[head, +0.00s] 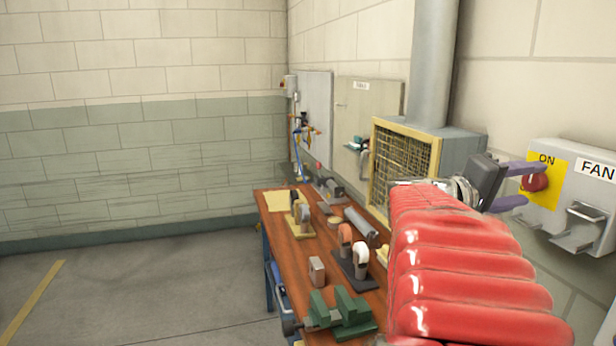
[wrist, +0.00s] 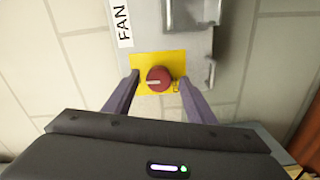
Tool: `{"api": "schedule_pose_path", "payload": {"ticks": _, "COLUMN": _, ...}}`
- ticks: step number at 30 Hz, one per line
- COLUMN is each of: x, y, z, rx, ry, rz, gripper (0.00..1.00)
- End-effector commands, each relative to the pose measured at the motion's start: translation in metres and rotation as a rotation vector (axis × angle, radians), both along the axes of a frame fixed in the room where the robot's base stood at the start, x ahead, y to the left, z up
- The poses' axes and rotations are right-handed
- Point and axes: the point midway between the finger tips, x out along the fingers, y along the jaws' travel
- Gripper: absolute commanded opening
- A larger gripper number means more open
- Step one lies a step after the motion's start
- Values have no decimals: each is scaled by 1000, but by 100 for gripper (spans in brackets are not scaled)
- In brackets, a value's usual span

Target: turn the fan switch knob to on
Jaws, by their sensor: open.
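The red fan switch knob (head: 535,182) sits on a yellow plate (head: 549,192) marked ON, on the grey FAN box (head: 575,170) on the wall at the right of the head view. In the wrist view the knob (wrist: 159,79) shows a pale pointer line toward the left of the picture. My gripper (head: 522,185) is open, with its two purple fingers on either side of the knob. In the wrist view the fingers (wrist: 158,84) flank the knob with gaps on both sides. I cannot tell how deep the fingertips reach. My red-sleeved arm stretches up from the lower right.
A metal bracket (head: 582,228) juts from the box beside the knob; it also shows in the wrist view (wrist: 200,12). A wooden workbench (head: 283,247) with several tools and a green vise (head: 340,312) stands below. A yellow-framed fan vent (head: 405,165) is behind my arm.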

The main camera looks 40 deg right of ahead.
Motion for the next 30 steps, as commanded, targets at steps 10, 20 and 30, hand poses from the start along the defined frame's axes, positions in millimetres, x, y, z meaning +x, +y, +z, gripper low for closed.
{"api": "schedule_pose_path", "payload": {"ticks": 10, "x": 18, "y": 42, "z": 0, "rx": 0, "ry": -1, "rz": 3, "gripper": 51}}
{"api": "schedule_pose_path", "payload": {"ticks": 20, "x": 34, "y": 78, "z": -1, "rx": 1, "ry": -1, "rz": 3, "gripper": 51}}
{"api": "schedule_pose_path", "payload": {"ticks": 30, "x": 46, "y": 108, "z": -2, "rx": 2, "ry": -1, "rz": 0, "gripper": 51}}
